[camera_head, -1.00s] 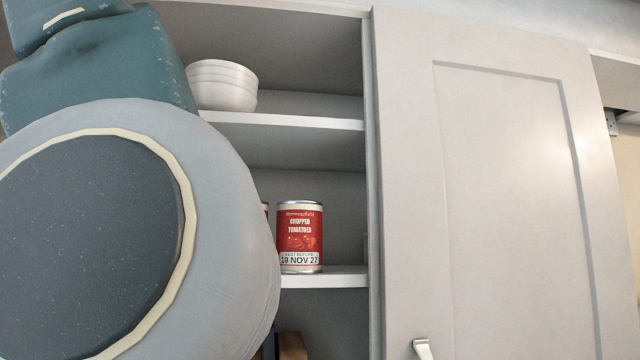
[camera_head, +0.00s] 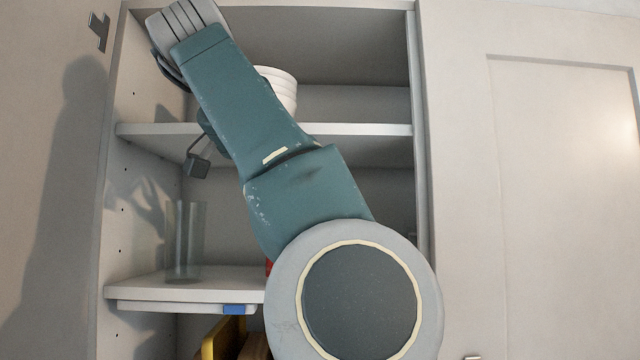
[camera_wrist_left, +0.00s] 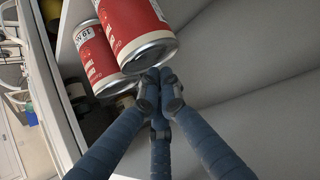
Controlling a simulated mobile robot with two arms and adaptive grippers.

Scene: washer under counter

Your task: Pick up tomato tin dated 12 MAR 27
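Two red-and-white tomato tins show in the left wrist view, which is turned over. The left tin (camera_wrist_left: 93,55) has an upside-down date that reads partly as 19 NOV. The nearer right tin (camera_wrist_left: 135,25) shows its metal end; its date is not readable. In the head view only a red sliver (camera_head: 268,267) shows behind my arm. My left gripper (camera_wrist_left: 159,78) has its fingertips together near the right tin's rim, with nothing seen between them; contact is unclear. In the head view my left gripper (camera_head: 197,165) is partly hidden by the arm. My right gripper is not in view.
A clear glass (camera_head: 185,240) stands left on the middle shelf (camera_head: 150,285). White bowls (camera_head: 278,88) sit on the upper shelf, partly hidden. A yellow object (camera_head: 222,338) is below. The right cupboard door (camera_head: 560,200) is closed; the left door (camera_head: 50,180) is open.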

